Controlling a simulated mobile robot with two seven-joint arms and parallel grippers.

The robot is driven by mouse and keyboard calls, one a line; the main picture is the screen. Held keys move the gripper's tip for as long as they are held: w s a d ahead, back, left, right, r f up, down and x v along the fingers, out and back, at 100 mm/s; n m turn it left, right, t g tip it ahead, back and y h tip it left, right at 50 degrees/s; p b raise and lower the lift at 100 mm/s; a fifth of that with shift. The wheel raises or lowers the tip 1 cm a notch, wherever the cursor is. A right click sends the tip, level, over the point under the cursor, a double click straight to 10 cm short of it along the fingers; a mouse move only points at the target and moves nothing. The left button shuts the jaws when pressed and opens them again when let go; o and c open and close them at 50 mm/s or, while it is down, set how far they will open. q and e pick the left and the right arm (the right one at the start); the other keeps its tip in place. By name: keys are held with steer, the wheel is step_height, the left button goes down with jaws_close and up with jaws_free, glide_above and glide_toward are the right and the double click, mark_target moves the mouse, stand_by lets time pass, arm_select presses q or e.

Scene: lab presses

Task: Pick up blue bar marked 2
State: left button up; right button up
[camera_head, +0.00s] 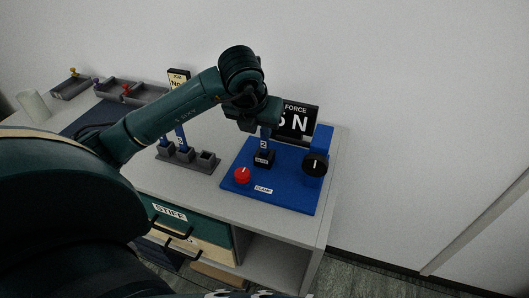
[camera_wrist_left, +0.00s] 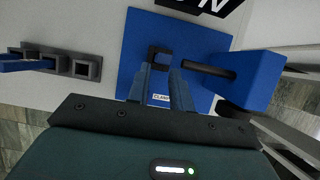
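The blue bar marked 2 (camera_head: 264,142) stands upright in the black clamp socket (camera_head: 263,157) on the blue press base. My left gripper (camera_head: 262,126) is right above it and hides its upper end. In the left wrist view the gripper's two fingers (camera_wrist_left: 162,70) are apart and point down toward the black socket (camera_wrist_left: 160,50). The blue base and a white label show between them. Whether the fingers touch the bar cannot be seen. My right gripper is in neither view.
A grey rack (camera_head: 201,169) with two blue bars and an empty slot stands left of the blue base (camera_head: 285,196). A red button (camera_head: 243,175), a black knob (camera_head: 315,164) and the force display (camera_head: 299,119) are close by. Grey trays (camera_head: 133,90) lie at the back left.

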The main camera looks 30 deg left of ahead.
mark_target(265, 146)
arm_select(q)
steer(key=b+x, duration=0.2)
steer(key=x, duration=0.4)
steer(key=shift+w+d+r+b, duration=0.1)
steer(key=shift+w+b, duration=0.1)
steer(key=shift+b, duration=0.2)
steer(key=shift+c, duration=0.4)
steer(key=shift+r, duration=0.1)
jaws_close()
